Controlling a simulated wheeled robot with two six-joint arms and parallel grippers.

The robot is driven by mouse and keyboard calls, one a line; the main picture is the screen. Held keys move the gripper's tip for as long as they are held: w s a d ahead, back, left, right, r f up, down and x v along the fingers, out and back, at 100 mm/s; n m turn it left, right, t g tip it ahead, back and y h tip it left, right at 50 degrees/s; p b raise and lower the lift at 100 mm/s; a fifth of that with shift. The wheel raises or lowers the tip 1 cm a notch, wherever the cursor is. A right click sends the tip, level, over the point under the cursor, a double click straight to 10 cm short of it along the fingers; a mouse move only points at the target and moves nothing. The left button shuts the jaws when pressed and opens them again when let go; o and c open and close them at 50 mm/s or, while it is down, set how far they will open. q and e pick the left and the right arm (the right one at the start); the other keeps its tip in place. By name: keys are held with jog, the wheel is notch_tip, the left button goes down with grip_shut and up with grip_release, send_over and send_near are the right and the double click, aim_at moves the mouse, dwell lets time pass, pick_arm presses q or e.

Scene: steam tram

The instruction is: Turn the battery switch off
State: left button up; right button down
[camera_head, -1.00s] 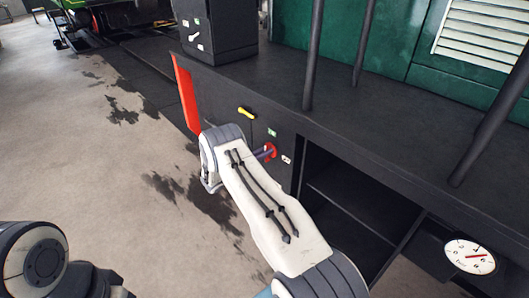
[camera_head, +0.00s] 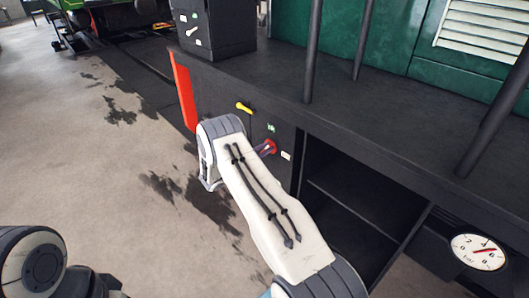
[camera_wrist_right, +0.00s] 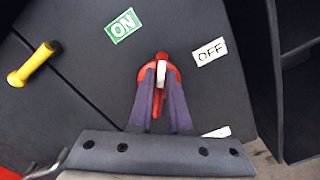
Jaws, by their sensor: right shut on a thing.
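The battery switch is a round red knob (camera_head: 269,146) on the dark side panel of the tram. In the right wrist view its red and pale handle (camera_wrist_right: 161,70) points up, between the green ON label (camera_wrist_right: 122,25) and the white OFF label (camera_wrist_right: 211,51). My right gripper (camera_wrist_right: 160,80) is shut on this handle, one finger on each side. In the head view the right gripper (camera_head: 262,150) is partly hidden by its arm. Of my left arm only links show at the lower left; its gripper is out of view.
A yellow handle (camera_head: 244,107) sits on the panel left of the switch. An open dark shelf compartment (camera_head: 345,205) lies to the right, with a round gauge (camera_head: 479,251) beyond it. Dark posts (camera_head: 312,50) rise from the deck.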

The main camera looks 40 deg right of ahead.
jog(key=shift+s+f+m+b, duration=0.1)
jog(key=shift+f+m+b, duration=0.1)
jog(key=shift+m+b, duration=1.4)
jog(key=shift+s+f+m+b, duration=0.1)
jog(key=shift+f+m+b, duration=0.1)
jog(key=shift+m+b, duration=1.45)
jog(key=shift+s+f+m+b, duration=0.1)
jog(key=shift+f+m+b, duration=0.1)
jog(key=shift+m+b, duration=1.4)
jog(key=shift+m+p, duration=0.45)
jog(key=shift+m, duration=0.1)
jog(key=c, duration=0.9)
grip_release()
jog(key=shift+o, duration=0.2)
jog(key=a+p, duration=0.1)
jog(key=a, duration=0.9)
jog(key=shift+s+a, duration=0.25)
jog(key=shift+s, duration=0.15)
jog(key=shift+r, duration=0.1)
